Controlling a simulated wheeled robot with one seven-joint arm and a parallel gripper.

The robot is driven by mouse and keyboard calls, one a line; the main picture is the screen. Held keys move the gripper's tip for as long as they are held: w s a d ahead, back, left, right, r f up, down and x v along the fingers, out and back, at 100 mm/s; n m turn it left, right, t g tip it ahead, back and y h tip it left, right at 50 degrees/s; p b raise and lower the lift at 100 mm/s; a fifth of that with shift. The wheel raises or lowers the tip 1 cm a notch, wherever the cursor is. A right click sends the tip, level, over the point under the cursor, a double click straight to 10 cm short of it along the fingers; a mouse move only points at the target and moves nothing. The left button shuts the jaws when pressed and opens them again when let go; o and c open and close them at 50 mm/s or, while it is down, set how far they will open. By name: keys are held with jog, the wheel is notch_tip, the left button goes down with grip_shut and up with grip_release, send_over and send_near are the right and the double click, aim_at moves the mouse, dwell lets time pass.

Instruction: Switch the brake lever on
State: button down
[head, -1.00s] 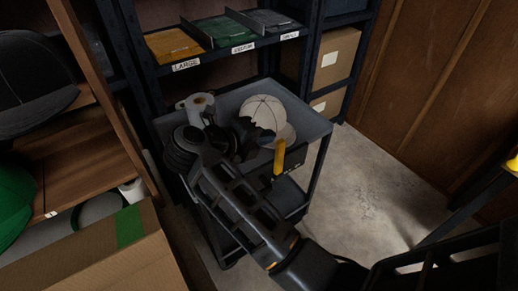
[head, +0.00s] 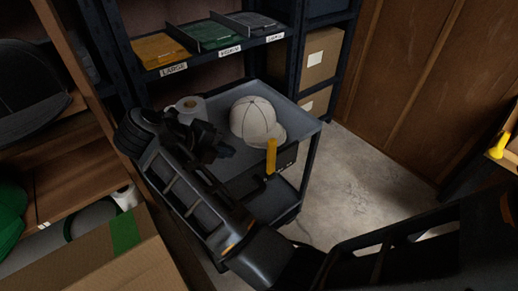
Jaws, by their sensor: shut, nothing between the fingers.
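The brake lever (head: 271,157) is a yellow handle standing roughly upright on a dark box at the near right side of a grey cart (head: 308,122). Its lower end meets a black part on the box. My gripper (head: 226,151) is black and shut with nothing in it. In the picture it is over the cart top, left of the lever and apart from it. My arm hides the cart's left and near-left parts.
A pale cap (head: 254,118) lies on the cart just behind the lever. A white roll (head: 187,107) is behind my gripper. Shelving with labelled trays (head: 205,34) stands behind. A cardboard box (head: 95,262) is at near left. Bare floor (head: 352,180) lies right of the cart.

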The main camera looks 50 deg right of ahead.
aim_at(268, 150)
jog(key=x, duration=0.3)
jog(key=r+x, duration=0.1)
jog(key=x, duration=0.3)
jog(key=d+x, duration=0.1)
jog(key=x, duration=0.2)
jog(key=shift+s+d+b, duration=0.3)
jog(key=shift+d+b, duration=0.05)
jog(key=shift+s+d+f, duration=0.1)
jog(key=shift+s+d, duration=0.1)
jog(key=shift+d, duration=0.45)
jog(key=shift+d, duration=0.1)
